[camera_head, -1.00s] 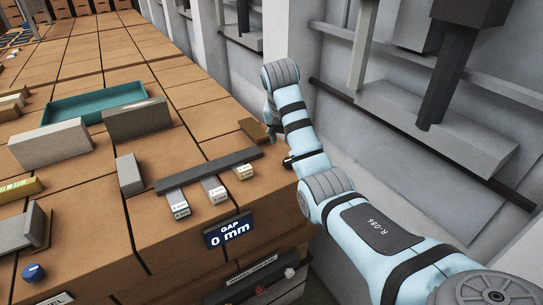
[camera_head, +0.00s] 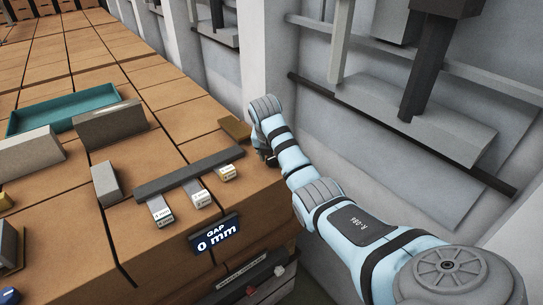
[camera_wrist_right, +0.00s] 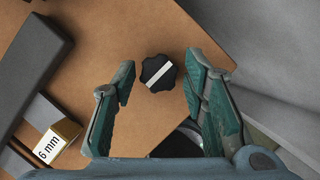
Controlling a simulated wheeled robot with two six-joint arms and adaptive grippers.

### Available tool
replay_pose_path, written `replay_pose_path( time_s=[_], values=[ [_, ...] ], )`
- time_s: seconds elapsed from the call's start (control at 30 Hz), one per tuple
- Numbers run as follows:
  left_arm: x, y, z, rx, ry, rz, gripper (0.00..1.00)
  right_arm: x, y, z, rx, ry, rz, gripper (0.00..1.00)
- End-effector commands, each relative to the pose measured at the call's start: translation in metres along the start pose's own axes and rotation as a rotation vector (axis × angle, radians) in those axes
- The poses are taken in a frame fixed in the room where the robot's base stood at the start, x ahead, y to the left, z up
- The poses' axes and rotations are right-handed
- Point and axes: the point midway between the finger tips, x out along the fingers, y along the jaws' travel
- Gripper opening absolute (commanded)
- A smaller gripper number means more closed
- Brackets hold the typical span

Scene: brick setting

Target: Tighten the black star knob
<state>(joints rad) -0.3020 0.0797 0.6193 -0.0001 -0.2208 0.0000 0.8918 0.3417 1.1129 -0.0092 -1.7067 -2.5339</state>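The black star knob (camera_wrist_right: 158,72) shows from above in the right wrist view, with a pale stripe across its top, over the brown brick bench. My right gripper (camera_wrist_right: 160,88) is open, with one teal finger on each side of the knob and a visible gap to both. I cannot tell its height above the knob. In the head view my right gripper (camera_head: 266,150) is at the bench's right edge, mostly hidden by its own arm, and the knob cannot be made out there. My left gripper is not in view.
A dark bar (camera_head: 190,174) with several labelled gauge strips lies left of the gripper; the 6 mm strip (camera_wrist_right: 50,145) is near it. A teal tray (camera_head: 62,113) and grey blocks stand further left. A wall bounds the right.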

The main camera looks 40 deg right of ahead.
Motion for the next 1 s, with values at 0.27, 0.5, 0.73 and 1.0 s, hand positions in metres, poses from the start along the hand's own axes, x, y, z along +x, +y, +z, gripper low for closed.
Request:
replay_pose_path(
  time_s=[0.27, 0.5, 0.73, 1.0],
  values=[
    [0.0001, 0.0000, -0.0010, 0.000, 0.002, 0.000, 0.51, -0.0002, 0.0004, 0.0000, 0.000, 0.000, 0.000, 0.03],
    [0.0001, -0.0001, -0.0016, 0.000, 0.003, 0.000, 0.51, -0.0003, 0.0010, -0.0001, 0.035, 0.000, -0.014, 0.03],
    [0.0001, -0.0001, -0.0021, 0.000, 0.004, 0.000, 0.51, -0.0006, 0.0017, 0.0002, 0.147, 0.000, -0.061, 0.03],
    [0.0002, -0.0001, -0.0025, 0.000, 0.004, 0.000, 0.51, -0.0011, 0.0031, 0.0009, 0.345, 0.000, -0.142, 0.03]
  ],
)
